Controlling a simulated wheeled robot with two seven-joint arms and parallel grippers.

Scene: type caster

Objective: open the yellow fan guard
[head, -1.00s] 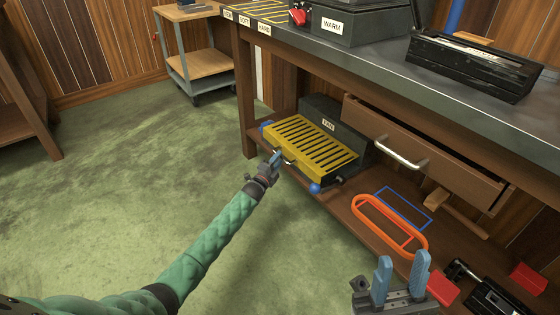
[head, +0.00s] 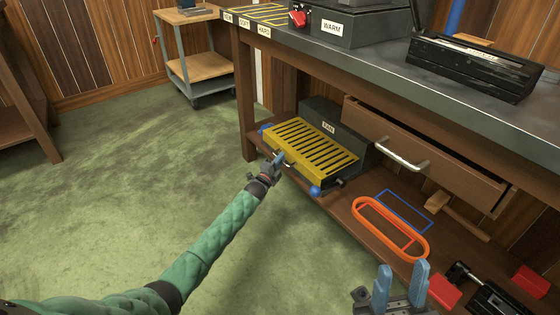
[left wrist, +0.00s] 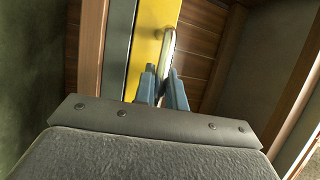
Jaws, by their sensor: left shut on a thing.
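The yellow fan guard (head: 312,145) is a slotted panel lying over the front of the dark fan box (head: 333,121) on the low shelf under the bench. A small metal handle (head: 286,163) sits at its front edge. My left gripper (head: 278,160) is at that handle. In the left wrist view the blue fingers (left wrist: 161,82) are closed around the lower end of the bright handle (left wrist: 168,48), beside the guard's yellow face (left wrist: 147,50). My right gripper (head: 402,284) is low in the head view, fingers apart with nothing between them.
Blue knobs (head: 315,191) sit at the fan's corners. An orange ring (head: 390,228) lies on the shelf (head: 345,205) to the right. Above it a drawer (head: 430,155) with a metal handle stands partly open. Green floor lies clear to the left.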

